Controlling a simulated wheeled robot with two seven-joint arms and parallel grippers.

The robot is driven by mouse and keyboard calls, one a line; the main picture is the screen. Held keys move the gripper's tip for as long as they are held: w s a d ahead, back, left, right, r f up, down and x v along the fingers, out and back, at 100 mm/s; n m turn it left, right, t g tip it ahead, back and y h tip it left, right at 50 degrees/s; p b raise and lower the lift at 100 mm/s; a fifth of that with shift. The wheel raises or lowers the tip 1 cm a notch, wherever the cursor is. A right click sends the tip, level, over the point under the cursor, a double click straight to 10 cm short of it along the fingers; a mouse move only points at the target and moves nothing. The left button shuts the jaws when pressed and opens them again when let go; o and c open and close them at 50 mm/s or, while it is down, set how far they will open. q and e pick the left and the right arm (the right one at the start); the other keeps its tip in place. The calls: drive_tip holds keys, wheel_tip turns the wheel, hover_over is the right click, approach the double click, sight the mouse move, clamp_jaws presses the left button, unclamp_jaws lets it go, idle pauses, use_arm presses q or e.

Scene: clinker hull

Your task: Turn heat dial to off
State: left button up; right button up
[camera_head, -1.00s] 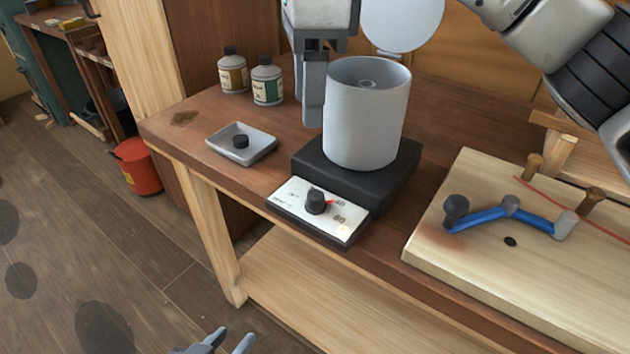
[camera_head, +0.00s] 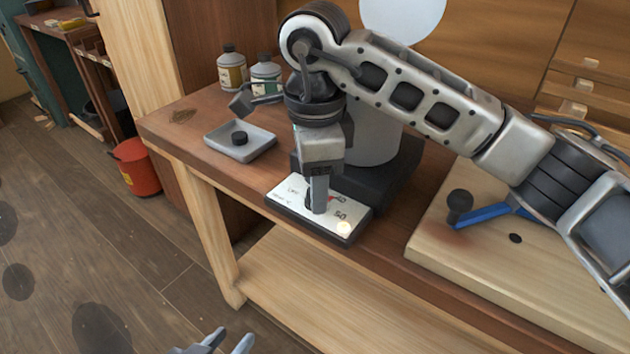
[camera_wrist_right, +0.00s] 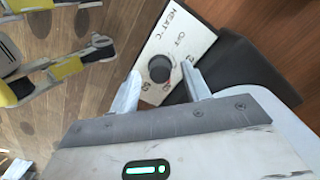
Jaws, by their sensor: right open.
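The heat dial is a black round knob (camera_wrist_right: 160,68) on a white panel (camera_head: 284,192) marked OFF, 40 and 60, at the front of a black heater base (camera_head: 385,185). A red mark shows beside 40 in the head view. My right gripper (camera_head: 319,208) points down over the panel and hides the knob there. In the right wrist view its open fingers (camera_wrist_right: 161,78) are on either side of the knob; I cannot tell whether they touch it. My left gripper (camera_head: 226,343) is open and empty, low at the bottom edge, away from the bench.
A grey pot (camera_head: 372,140) stands on the heater behind my right arm. A small tray (camera_head: 262,139) with a black piece and two bottles (camera_head: 232,70) are to the left. A board (camera_head: 450,250) with a blue-armed fixture (camera_head: 482,215) lies right. Floor is left.

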drive_tip(key=shift+f, duration=0.25)
drive_tip(key=c, duration=1)
